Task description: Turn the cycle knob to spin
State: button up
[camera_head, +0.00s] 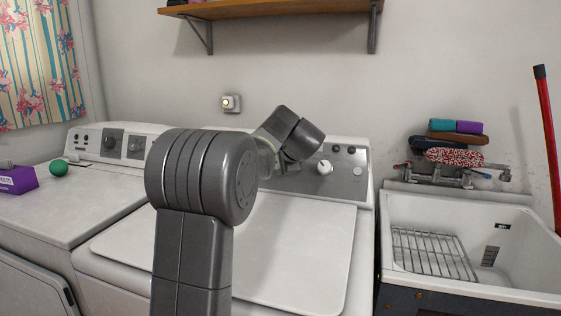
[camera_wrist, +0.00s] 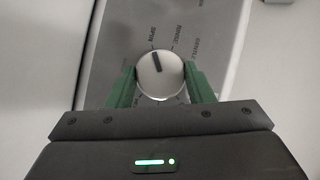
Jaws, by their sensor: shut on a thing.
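The cycle knob (camera_wrist: 160,86) is a round white dial with a dark pointer bar, seen in the wrist view on a grey panel. The labels SPIN, RINSE and GENTLE show around it. The pointer tilts slightly left of straight up, toward the SPIN mark. My gripper (camera_wrist: 160,72) is shut on the knob, one green finger at each side. In the head view the gripper is mostly hidden behind my arm, at the washer's control panel (camera_head: 349,158); I cannot make out the held knob there.
Another white knob (camera_head: 325,167) stands on the panel right of my wrist. The washer lid (camera_head: 290,250) is closed and clear. A second machine (camera_head: 70,215) with a green ball (camera_head: 59,167) and purple box (camera_head: 17,180) is left. A sink (camera_head: 510,250) is right; a shelf (camera_head: 280,9) hangs above.

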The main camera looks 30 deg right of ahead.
jog(key=o, duration=1)
jog(key=p+v, duration=0.1)
jog(key=v, duration=1.2)
jog(key=shift+s+r+p, duration=0.2)
jog(key=shift+s+p, duration=0.1)
jog(key=shift+s, duration=0.05)
jog(key=b+x, duration=0.1)
jog(key=x, duration=1.3)
jog(key=shift+b, duration=0.3)
jog(key=shift+a, duration=0.1)
